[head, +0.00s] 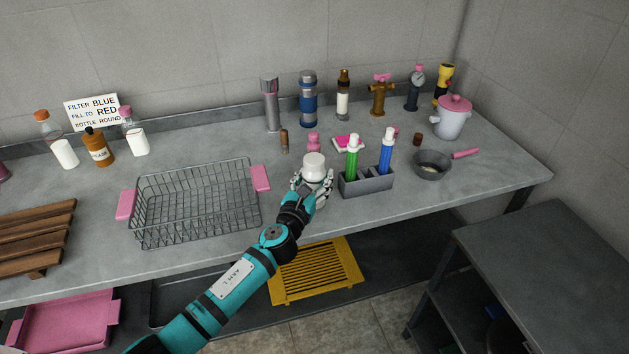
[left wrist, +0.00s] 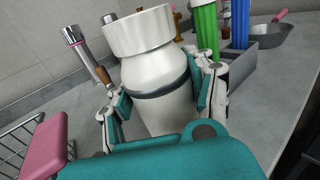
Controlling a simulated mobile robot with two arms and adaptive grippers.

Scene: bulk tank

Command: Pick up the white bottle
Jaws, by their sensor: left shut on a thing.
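The white bottle (head: 314,165) is near the middle of the grey counter, with a wide white cap and a dark band below it. In the left wrist view the bottle (left wrist: 150,72) fills the middle and stands between the two fingers. My left gripper (head: 311,188) is shut on the bottle, a finger on each side of it. The bottle's base is hidden behind the gripper, so I cannot tell whether it touches the counter. My right gripper is not in view.
A wire basket (head: 192,204) with pink handles stands left of the gripper. A pink bottle (head: 314,141) stands just behind. A pan (head: 431,166) sits further right.

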